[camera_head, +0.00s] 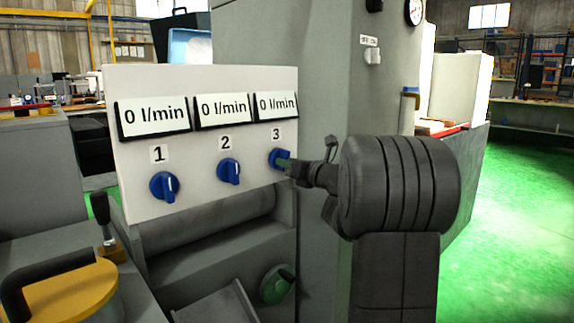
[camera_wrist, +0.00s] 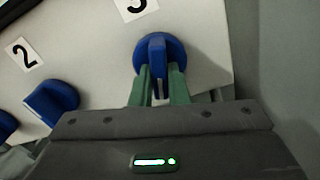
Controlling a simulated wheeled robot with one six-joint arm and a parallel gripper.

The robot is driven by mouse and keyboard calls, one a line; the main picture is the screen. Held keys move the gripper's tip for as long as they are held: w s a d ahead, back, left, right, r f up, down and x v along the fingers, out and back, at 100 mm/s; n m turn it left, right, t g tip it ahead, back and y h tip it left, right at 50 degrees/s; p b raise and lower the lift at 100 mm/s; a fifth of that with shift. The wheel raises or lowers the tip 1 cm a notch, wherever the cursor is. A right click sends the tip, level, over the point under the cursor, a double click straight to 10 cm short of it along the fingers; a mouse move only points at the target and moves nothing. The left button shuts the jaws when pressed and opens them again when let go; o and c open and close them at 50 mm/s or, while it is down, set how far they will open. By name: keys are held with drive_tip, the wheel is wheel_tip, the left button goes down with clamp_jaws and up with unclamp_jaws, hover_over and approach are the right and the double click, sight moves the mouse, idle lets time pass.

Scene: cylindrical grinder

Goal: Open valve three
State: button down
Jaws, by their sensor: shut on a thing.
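The blue knob of valve three (camera_head: 279,158) is on the white panel (camera_head: 200,84), under the label 3 and a display reading 0 l/min. It also shows in the wrist view (camera_wrist: 158,50), with its grip bar in line with my fingers. My gripper (camera_head: 287,164) reaches it from the right; in the wrist view its green fingers (camera_wrist: 160,84) are shut on the bar, one on each side. The fingertips partly hide the knob in the head view. Knobs one (camera_head: 163,187) and two (camera_head: 229,172) are blue too, with displays reading 0 l/min.
A grey cabinet (camera_head: 320,90) with a small switch (camera_head: 372,56) stands right of the panel. Below are a green handwheel (camera_head: 276,285) and a yellow round part (camera_head: 75,290) with a black handle. Green floor (camera_head: 510,220) is free at the right.

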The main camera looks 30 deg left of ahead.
drive_tip(key=shift+f+n, duration=0.2)
drive_tip(key=shift+n, duration=0.7)
drive_tip(key=c, duration=1.4)
unclamp_jaws()
drive_tip(key=shift+r, duration=0.1)
drive_tip(key=shift+d, duration=0.1)
drive_tip(key=p+v, duration=0.2)
drive_tip(key=v, duration=1.1)
drive_tip(key=shift+s+d+p, duration=0.2)
drive_tip(key=shift+d+p, duration=0.15)
drive_tip(key=shift+p, duration=0.05)
